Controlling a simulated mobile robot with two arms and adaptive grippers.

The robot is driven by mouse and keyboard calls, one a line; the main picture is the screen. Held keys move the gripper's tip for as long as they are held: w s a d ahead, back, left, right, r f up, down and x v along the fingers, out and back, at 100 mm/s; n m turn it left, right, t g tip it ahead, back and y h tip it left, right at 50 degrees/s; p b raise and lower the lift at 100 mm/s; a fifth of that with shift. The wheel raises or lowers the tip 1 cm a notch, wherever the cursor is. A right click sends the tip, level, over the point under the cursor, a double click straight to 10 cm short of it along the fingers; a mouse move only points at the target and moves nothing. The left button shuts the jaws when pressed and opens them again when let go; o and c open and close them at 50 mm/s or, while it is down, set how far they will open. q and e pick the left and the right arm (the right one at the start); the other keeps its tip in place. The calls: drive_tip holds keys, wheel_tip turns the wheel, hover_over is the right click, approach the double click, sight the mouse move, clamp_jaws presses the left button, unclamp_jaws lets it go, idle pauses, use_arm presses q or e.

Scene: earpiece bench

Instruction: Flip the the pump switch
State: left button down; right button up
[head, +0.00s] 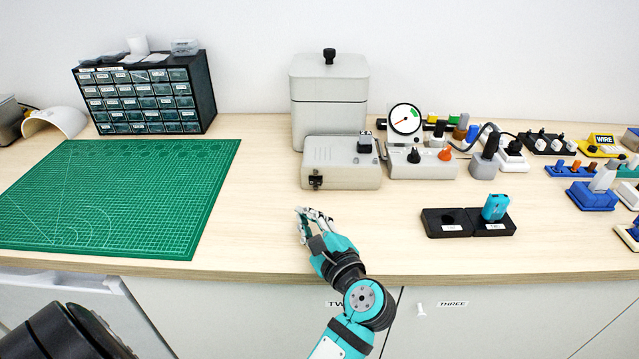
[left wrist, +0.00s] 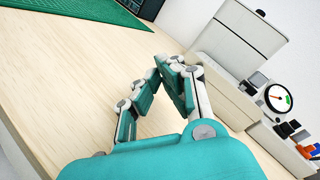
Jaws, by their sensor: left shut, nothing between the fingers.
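A low grey box (head: 335,177) stands in front of a tall lidded grey container (head: 328,95). It has a dark switch-like part (head: 365,143) on its top right and a small black fitting (head: 316,181) on its front left. I cannot read which control is the pump switch or its position. My left gripper (head: 314,213) is over the bench just in front of the box, apart from it. In the left wrist view its fingers (left wrist: 165,70) are closed together with nothing between them. My right gripper is not in view.
A second grey box (head: 420,164) with black and orange knobs and a round gauge (head: 404,119) stands to the right. A black two-part tray (head: 447,224) holds a teal piece (head: 495,207). A green cutting mat (head: 110,200) lies left.

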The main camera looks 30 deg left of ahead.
sight(315, 182)
use_arm(q)
drive_tip(key=shift+f+n+g, duration=0.25)
drive_tip(key=shift+n+g, duration=0.05)
drive_tip(key=shift+w+r, duration=0.1)
drive_tip(key=shift+w+a, duration=0.1)
drive_tip(key=shift+w, duration=0.1)
drive_tip(key=w, duration=0.1)
drive_tip(key=w+a, duration=0.1)
drive_tip(key=w, duration=0.1)
drive_tip(key=w+a+p, duration=0.1)
drive_tip(key=w, duration=0.1)
drive_tip(key=shift+a, duration=0.25)
drive_tip(key=shift+w+a+f+b, duration=0.15)
drive_tip(key=shift+w+f+b, duration=0.1)
drive_tip(key=shift+w+b, duration=0.2)
drive_tip(key=shift+w+a+r+b, duration=0.15)
drive_tip(key=shift+w+a+b, duration=0.2)
drive_tip(key=shift+w, duration=0.35)
idle(0.3)
